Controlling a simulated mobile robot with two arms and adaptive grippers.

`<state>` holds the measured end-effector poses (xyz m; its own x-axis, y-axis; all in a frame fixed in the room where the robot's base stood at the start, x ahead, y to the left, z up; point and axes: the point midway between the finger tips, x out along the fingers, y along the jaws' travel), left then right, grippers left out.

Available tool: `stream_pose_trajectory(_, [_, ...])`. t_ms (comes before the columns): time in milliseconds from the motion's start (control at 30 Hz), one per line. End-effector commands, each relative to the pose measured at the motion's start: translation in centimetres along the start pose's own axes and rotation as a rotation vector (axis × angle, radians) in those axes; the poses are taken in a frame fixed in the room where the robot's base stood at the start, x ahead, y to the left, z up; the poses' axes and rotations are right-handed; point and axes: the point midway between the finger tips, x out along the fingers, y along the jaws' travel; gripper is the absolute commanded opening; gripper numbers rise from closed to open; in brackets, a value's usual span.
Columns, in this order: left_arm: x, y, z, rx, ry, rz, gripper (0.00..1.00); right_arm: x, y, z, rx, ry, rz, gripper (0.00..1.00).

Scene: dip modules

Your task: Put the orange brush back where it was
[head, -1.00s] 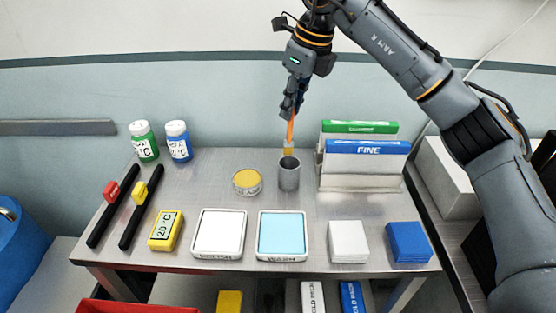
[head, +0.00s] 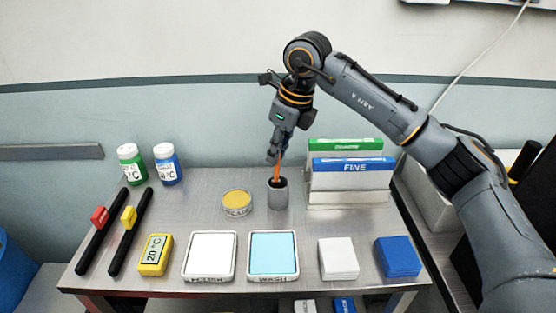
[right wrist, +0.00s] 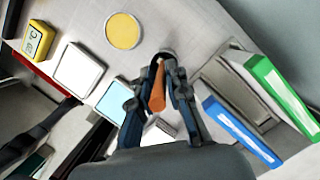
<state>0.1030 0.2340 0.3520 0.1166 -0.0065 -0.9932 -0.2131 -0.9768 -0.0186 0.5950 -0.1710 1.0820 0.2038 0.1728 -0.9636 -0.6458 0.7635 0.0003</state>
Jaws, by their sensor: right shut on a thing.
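The orange brush (head: 277,166) stands nearly upright with its lower end inside the grey cup (head: 278,194) at the back middle of the table. My right gripper (head: 275,153) is shut on the brush's upper part, above the cup. In the right wrist view the orange handle (right wrist: 157,97) lies between the two fingers (right wrist: 160,92), and the cup is mostly hidden behind them. The brush's tip is hidden inside the cup. My left gripper is in neither view.
A round yellow tin (head: 237,201) stands just left of the cup. A rack with green and blue boxes (head: 349,183) is close on its right. White (head: 209,255) and light blue (head: 273,253) trays lie in front. Green (head: 132,165) and blue (head: 167,164) bottles stand back left.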

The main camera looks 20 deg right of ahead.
Motion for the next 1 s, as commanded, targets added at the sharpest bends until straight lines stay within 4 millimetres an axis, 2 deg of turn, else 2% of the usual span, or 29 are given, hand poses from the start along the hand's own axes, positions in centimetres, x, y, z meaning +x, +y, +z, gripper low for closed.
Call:
stream_pose_trajectory(100, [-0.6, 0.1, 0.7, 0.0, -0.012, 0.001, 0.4, 1.6, 0.0, -0.6, 0.001, 0.003, 0.0, 0.0])
stream_pose_trajectory(200, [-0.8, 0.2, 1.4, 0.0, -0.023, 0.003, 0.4, 2.4, 0.0, -0.7, 0.0, 0.001, 0.0, 0.0])
stream_pose_trajectory(533, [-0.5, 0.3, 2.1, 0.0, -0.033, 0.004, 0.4, 2.8, 0.0, -0.8, 0.0, 0.0, 0.0, 0.0])
stream_pose_trajectory(567, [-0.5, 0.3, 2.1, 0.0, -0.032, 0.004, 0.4, 2.8, 0.0, -0.8, 0.0, 0.0, -0.001, 0.17])
stream_pose_trajectory(667, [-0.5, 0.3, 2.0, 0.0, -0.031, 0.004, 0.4, 2.7, 0.0, -0.8, 0.0, 0.0, 0.0, 0.38])
stream_pose_trajectory(1000, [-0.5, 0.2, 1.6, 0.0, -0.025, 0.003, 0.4, 2.9, 0.0, -0.8, 0.0, 0.0, 0.0, 0.38])
